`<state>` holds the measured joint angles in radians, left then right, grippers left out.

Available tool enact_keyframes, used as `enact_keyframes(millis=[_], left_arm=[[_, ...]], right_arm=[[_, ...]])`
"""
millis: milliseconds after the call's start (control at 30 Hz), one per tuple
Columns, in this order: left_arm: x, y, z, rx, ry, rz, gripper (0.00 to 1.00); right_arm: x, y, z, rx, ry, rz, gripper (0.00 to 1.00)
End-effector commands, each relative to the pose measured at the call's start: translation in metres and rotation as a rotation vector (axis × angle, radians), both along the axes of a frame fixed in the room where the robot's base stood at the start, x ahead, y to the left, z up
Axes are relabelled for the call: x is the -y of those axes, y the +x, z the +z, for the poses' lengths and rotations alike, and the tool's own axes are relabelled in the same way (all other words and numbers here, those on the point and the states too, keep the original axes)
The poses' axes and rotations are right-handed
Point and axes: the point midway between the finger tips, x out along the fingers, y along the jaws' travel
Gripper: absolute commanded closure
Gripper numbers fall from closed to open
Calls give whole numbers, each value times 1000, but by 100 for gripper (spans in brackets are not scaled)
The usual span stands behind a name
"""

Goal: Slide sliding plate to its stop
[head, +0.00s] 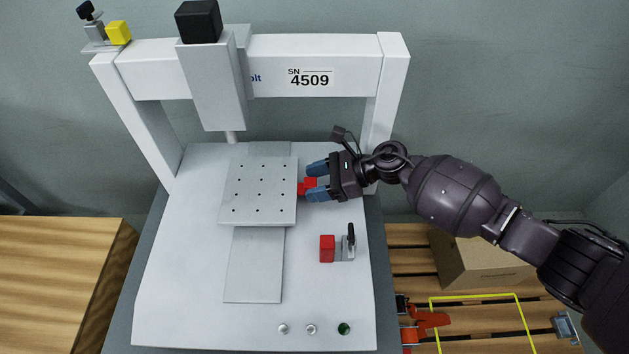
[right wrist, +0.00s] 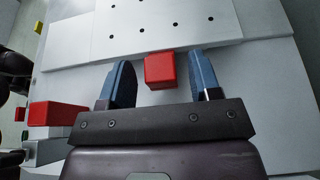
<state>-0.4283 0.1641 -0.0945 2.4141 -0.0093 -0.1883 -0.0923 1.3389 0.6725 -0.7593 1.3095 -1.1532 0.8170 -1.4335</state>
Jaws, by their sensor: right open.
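The sliding plate (head: 258,190) is a grey square plate with several dark holes, sitting on a long rail (head: 254,275) on the white machine bed. It is at the rear part of the rail, under the spindle head. A red block (right wrist: 160,71) is at the plate's right edge; it also shows in the head view (head: 309,183). My right gripper (head: 316,181) is open, with its blue fingers (right wrist: 160,85) one on each side of the red block, apart from it. The fingertips are close to the plate's edge. My left gripper is not in view.
A second red block (head: 327,248) with a lever clamp (head: 349,243) stands on the bed nearer the front. Buttons (head: 311,329) line the front edge. The white gantry (head: 393,85) rises behind my right gripper. A cardboard box (head: 480,262) lies on the pallet at right.

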Motion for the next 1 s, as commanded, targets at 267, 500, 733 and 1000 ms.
enact_keyframes(millis=[267, 500, 733, 1000], left_arm=[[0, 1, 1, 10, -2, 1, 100], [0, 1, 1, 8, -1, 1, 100], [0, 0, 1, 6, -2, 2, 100], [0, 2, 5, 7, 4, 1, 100]], right_arm=[[-4, 0, -1, 1, -1, -1, 43], [-4, 0, -1, 1, -1, -1, 64], [-4, 0, -1, 0, -1, -1, 99], [-3, -9, 1, 3, -2, 1, 100]])
